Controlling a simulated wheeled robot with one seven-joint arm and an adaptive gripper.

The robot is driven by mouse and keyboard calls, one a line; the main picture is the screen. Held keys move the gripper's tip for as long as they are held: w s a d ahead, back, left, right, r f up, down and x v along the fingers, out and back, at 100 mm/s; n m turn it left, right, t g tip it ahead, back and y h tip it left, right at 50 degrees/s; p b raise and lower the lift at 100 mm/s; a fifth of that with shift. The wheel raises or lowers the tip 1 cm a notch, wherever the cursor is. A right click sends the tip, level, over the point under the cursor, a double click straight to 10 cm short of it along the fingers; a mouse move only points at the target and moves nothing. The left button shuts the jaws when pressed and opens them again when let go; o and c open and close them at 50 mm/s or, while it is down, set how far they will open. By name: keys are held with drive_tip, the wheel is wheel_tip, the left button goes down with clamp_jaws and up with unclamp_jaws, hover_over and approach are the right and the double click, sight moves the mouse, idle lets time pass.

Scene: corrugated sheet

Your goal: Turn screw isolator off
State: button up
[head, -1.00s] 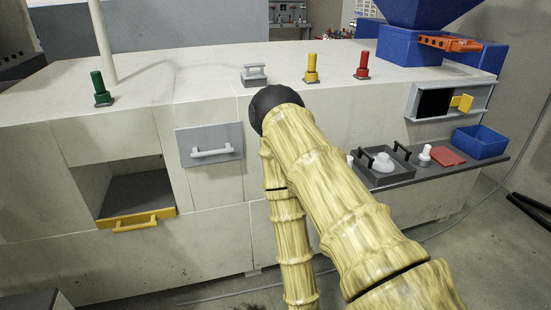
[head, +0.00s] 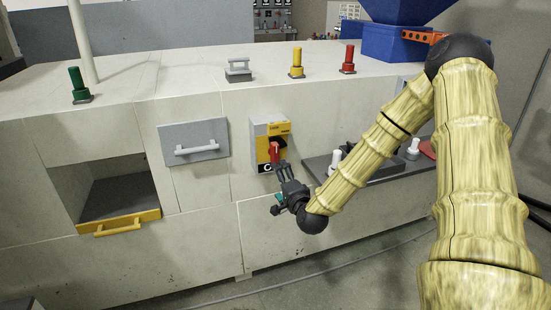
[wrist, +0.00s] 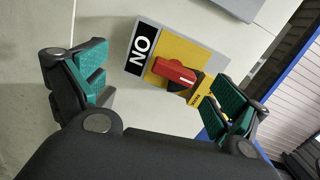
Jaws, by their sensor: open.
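The screw isolator is a grey and yellow box (head: 256,134) on the cabinet front, with a red rotary knob (head: 275,151). In the wrist view the red knob (wrist: 175,72) sits on a yellow plate (wrist: 190,49), beside a black label reading "ON" (wrist: 141,50). My gripper (head: 281,170) is just in front of and below the knob. In the wrist view my gripper (wrist: 160,95) is open, its green-padded fingers apart on either side of the knob. Nothing is between the pads close to the camera, and I cannot see contact with the knob.
A grey drawer front with a handle (head: 194,142) is left of the isolator. A dark shelf (head: 318,167) with a tray and white parts juts out at right, partly behind my arm. An open compartment with a yellow handle (head: 120,223) is at lower left.

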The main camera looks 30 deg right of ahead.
sight(277, 156)
drive_tip(key=shift+m+t+h, duration=0.4)
drive_tip(key=shift+m+t, duration=0.1)
drive_tip(key=shift+m, duration=0.3)
drive_tip(key=w+d+r, duration=0.1)
drive_tip(key=w, duration=0.2)
drive_tip(key=w+d+r, duration=0.1)
drive_tip(key=w+d, duration=0.1)
drive_tip(key=w, duration=0.2)
drive_tip(key=w+d+r, duration=0.1)
drive_tip(key=w+d, duration=0.1)
drive_tip(key=w, duration=0.2)
drive_tip(key=shift+p, duration=0.4)
drive_tip(key=c, duration=1)
